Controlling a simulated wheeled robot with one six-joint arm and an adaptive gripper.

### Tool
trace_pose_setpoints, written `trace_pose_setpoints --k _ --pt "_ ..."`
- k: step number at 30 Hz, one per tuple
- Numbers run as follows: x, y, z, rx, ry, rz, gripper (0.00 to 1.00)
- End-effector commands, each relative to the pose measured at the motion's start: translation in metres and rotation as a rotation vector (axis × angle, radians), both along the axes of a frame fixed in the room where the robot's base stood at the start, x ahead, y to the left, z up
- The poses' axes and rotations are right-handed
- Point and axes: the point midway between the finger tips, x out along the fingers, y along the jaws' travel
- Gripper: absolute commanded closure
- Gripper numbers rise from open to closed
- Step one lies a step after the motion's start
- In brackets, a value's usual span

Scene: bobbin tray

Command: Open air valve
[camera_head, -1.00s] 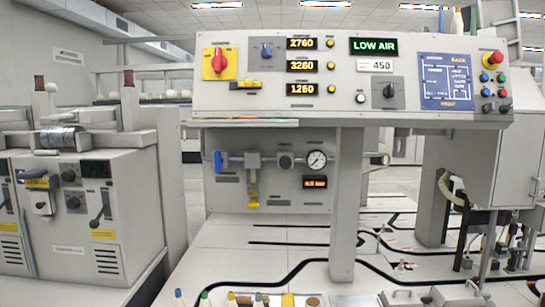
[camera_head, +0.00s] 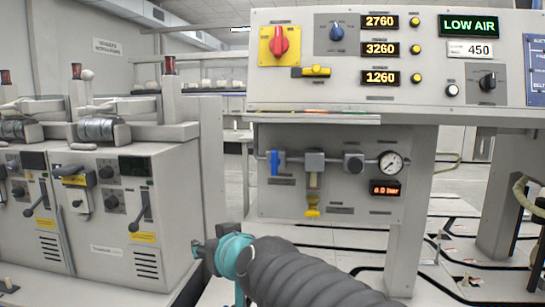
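The air valve's blue handle (camera_head: 275,162) is on the lower grey panel, at the left end of a horizontal pipe run. It points up and down, across the pipe. A filter unit with a yellow bottom (camera_head: 313,192) and a round gauge (camera_head: 390,163) are to its right. A small orange display (camera_head: 385,188) under the gauge appears to read 0.0 bar. My arm, with a dark ribbed sleeve and teal joint, is at the bottom, below the valve in the picture and not covering it. My gripper's fingers are not visible.
The upper control panel (camera_head: 300,88) overhangs the valve panel and has a red knob (camera_head: 279,41) and a lit LOW AIR sign (camera_head: 469,25). Grey machines (camera_head: 95,220) with levers stand at left. A support post (camera_head: 411,220) stands right of the gauge.

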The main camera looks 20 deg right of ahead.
Motion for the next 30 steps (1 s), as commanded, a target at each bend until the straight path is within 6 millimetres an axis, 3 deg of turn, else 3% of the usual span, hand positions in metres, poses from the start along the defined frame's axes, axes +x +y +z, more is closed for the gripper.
trace_pose_setpoints --k 3,6,9,15,20,30 --pt "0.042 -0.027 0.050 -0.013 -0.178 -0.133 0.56" --pt "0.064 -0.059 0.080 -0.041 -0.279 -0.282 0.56" --pt "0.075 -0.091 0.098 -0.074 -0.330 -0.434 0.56" --pt "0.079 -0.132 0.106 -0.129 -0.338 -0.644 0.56" --pt "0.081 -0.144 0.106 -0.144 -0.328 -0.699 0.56" --pt "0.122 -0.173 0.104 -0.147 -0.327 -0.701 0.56"
